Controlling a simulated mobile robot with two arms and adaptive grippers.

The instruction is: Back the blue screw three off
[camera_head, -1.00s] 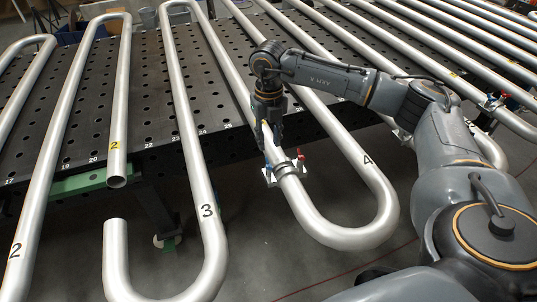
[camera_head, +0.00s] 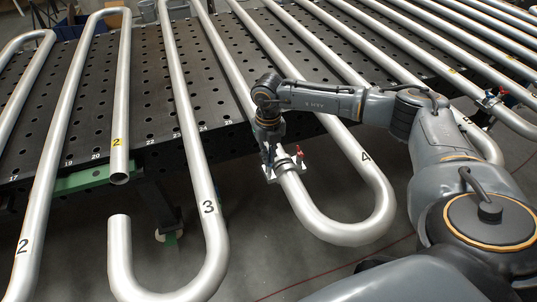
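A small clamp (camera_head: 286,165) with a bright metal base sits around the steel pipe on the near bend of the coil marked 4 (camera_head: 365,156). A red-handled screw (camera_head: 299,151) stands up on its right side. My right gripper (camera_head: 268,155) points down at the clamp's left side. A little blue shows at its fingertips, where the blue screw is mostly hidden. The view is too small to tell whether the fingers are closed on it. My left gripper is out of view.
A dark perforated table (camera_head: 145,60) carries several serpentine pipes. The coil marked 3 (camera_head: 209,207) has an open end left of the clamp. Another clamp with red and blue screws (camera_head: 491,100) sits at the upper right. My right arm crosses above coil 4.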

